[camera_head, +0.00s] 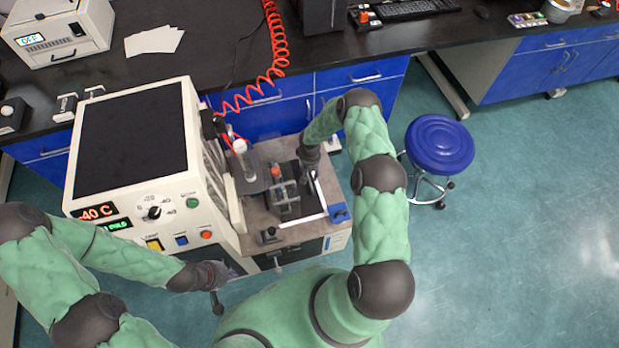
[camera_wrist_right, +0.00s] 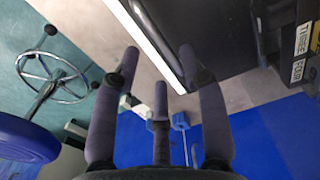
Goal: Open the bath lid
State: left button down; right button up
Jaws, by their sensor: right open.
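Which part is the bath lid I cannot tell for sure. A dark flat panel with a pale edge (camera_wrist_right: 205,35) lies just beyond my right fingers in the right wrist view. My right gripper (camera_head: 311,165) is over the machine's right-hand platform; its fingers are spread and empty in the right wrist view (camera_wrist_right: 160,62). My left gripper (camera_head: 217,285) hangs before the machine's front; its finger opening is unclear.
The platform (camera_head: 320,228) carries a dark clamp fixture (camera_head: 285,195), a white cylinder (camera_head: 244,155) and a blue block (camera_head: 340,212). A red coiled hose (camera_head: 275,60) runs behind. A blue stool (camera_head: 440,145) stands right. Labelled dark parts (camera_wrist_right: 301,50) sit right in the right wrist view.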

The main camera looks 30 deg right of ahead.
jog(key=shift+f+b, duration=0.4)
jog(key=shift+f, duration=1.5)
jog(key=shift+c, duration=0.3)
grip_shut()
